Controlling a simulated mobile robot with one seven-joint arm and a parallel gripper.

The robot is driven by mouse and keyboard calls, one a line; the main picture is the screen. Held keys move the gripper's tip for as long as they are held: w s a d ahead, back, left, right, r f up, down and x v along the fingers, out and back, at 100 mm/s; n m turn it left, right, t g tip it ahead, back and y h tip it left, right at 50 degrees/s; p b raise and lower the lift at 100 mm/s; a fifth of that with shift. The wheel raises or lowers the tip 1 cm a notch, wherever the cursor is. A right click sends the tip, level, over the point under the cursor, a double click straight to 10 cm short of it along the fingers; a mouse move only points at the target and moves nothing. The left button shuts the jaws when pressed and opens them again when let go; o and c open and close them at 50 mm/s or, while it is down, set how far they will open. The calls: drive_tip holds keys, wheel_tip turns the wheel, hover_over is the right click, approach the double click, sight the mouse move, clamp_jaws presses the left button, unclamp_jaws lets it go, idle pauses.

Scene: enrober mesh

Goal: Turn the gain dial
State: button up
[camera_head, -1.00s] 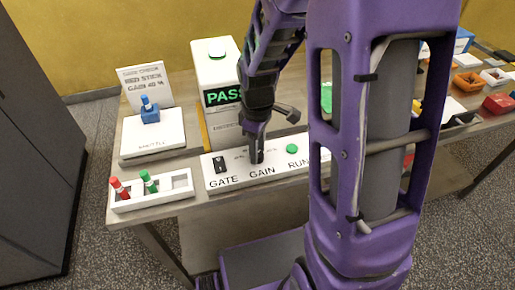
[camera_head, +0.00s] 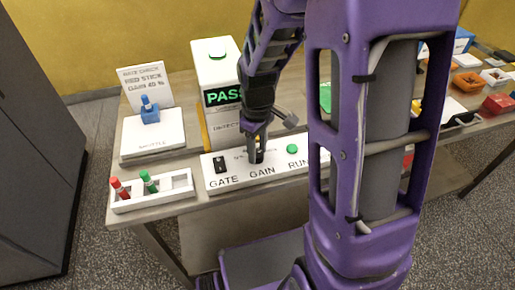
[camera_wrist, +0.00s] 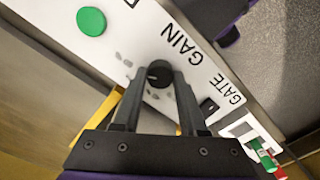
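The gain dial (camera_wrist: 158,75) is a small round black knob on the white control panel (camera_wrist: 215,70), by the GAIN label. My gripper (camera_wrist: 159,78) points down at the panel, with one finger on each side of the dial. The fingers are apart; a slight gap seems to remain beside the knob, and I cannot tell whether they touch it. In the head view my gripper (camera_head: 257,152) stands above the GAIN label and mostly hides the dial.
A black GATE switch (camera_head: 219,164) and green RUN button (camera_head: 292,149) flank the dial. The detector box (camera_head: 222,100) with a green PASS display stands behind. A card (camera_head: 145,85) reads RED STICK, GAIN 40 %. A white rack (camera_head: 180,186) holds red and green sticks.

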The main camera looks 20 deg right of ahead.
sight(258, 153)
drive_tip(key=o, duration=0.4)
wheel_tip(258, 153, up, 17)
drive_tip(key=p, duration=0.1)
drive_tip(key=shift+r, duration=0.2)
idle(0.4)
